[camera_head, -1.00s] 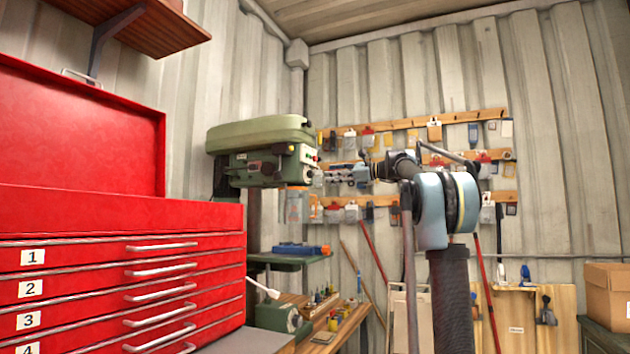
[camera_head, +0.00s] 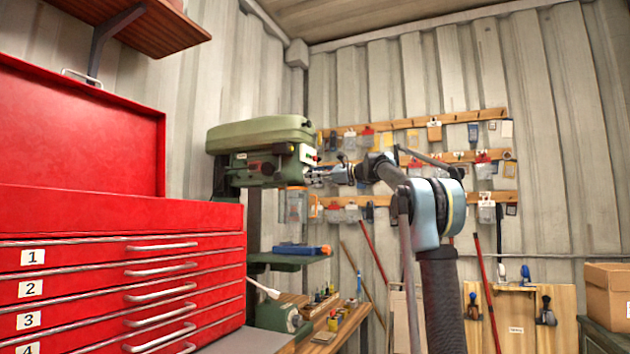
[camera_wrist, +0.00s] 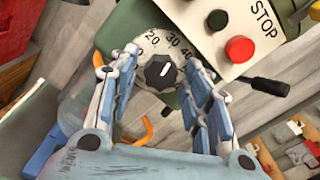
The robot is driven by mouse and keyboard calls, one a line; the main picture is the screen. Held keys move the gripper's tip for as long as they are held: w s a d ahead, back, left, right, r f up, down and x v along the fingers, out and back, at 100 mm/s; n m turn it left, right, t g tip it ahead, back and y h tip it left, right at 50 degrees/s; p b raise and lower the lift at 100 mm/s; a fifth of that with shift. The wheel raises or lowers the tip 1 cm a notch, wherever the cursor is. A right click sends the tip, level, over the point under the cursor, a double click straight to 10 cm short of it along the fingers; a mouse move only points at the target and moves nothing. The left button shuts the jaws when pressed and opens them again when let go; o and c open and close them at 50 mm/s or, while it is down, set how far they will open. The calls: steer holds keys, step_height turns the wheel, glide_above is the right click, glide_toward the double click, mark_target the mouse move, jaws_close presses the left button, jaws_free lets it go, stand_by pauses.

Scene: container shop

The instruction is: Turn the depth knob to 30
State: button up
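The green drill press (camera_head: 262,135) hangs at the centre left of the head view. In the wrist view its black depth knob (camera_wrist: 160,73) sits at the middle of a pale dial (camera_wrist: 150,45) marked 20, 30 and 40. A short white mark on the knob points up and slightly right, roughly toward the 30; I cannot tell the exact reading. My gripper (camera_wrist: 160,62) is open, with blue-grey fingers on the left and right of the knob and gaps visible. In the head view my gripper (camera_head: 330,176) is at the press head's right side, where the knob is hidden.
A STOP panel (camera_wrist: 235,25) with a red button (camera_wrist: 239,49) and a black lever (camera_wrist: 255,86) lie close to the right fingers. The red tool chest (camera_head: 100,215) fills the left of the head view.

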steer(key=c, duration=0.7)
steer(key=shift+c, duration=0.2)
steer(key=shift+n, duration=0.4)
steer(key=o, duration=1)
steer(key=shift+o, duration=0.2)
steer(key=v, duration=1.2)
